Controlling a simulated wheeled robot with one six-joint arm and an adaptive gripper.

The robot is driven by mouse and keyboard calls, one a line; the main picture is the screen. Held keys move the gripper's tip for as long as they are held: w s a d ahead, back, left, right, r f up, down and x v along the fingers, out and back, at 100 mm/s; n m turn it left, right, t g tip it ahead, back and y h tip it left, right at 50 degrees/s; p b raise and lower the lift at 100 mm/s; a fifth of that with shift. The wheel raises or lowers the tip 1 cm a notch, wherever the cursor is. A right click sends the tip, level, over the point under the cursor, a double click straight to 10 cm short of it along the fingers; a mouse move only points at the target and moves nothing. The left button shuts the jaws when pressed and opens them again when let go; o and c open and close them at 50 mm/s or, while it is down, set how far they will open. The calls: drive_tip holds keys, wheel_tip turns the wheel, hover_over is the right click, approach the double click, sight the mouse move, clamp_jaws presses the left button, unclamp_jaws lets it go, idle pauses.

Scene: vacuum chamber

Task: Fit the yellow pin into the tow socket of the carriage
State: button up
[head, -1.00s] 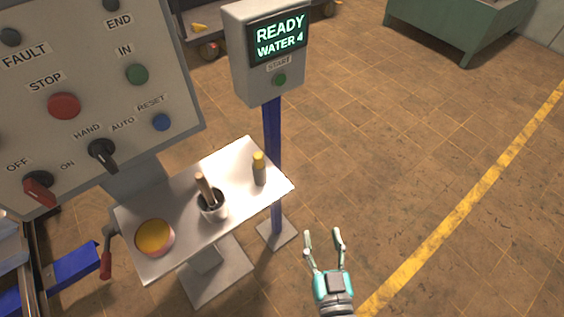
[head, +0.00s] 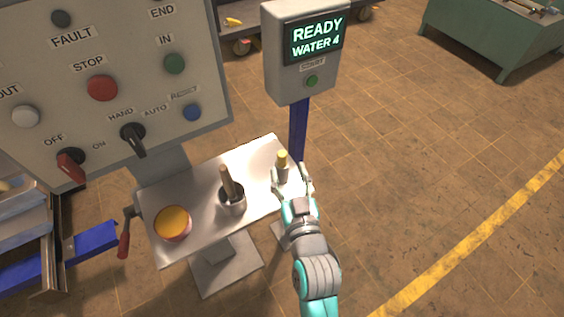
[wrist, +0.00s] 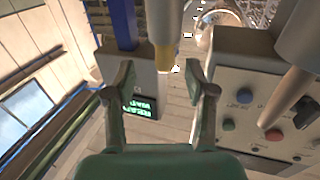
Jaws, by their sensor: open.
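The yellow pin (head: 282,157), a short upright grey cylinder with a yellow top, stands near the far right corner of the small metal table (head: 255,160). My gripper (head: 291,176) is open at the table's right end, its fingers pointing at the pin and very close to it. In the upside-down wrist view the pin (wrist: 164,52) appears in the gap between the two open fingers (wrist: 166,78), not gripped. I cannot make out the carriage's tow socket in these views.
A display post (head: 305,50) stands just behind the pin; a control panel (head: 100,90) is left. A wheeled trolley (head: 280,14) is behind. The floor right is clear.

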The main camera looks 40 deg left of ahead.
sight(283, 163)
drive_tip(key=shift+s+x, duration=0.2)
drive_tip(key=shift+x, duration=2.4)
drive_tip(key=shift+a+f, duration=0.1)
drive_tip(key=shift+a, duration=0.05)
clamp_jaws()
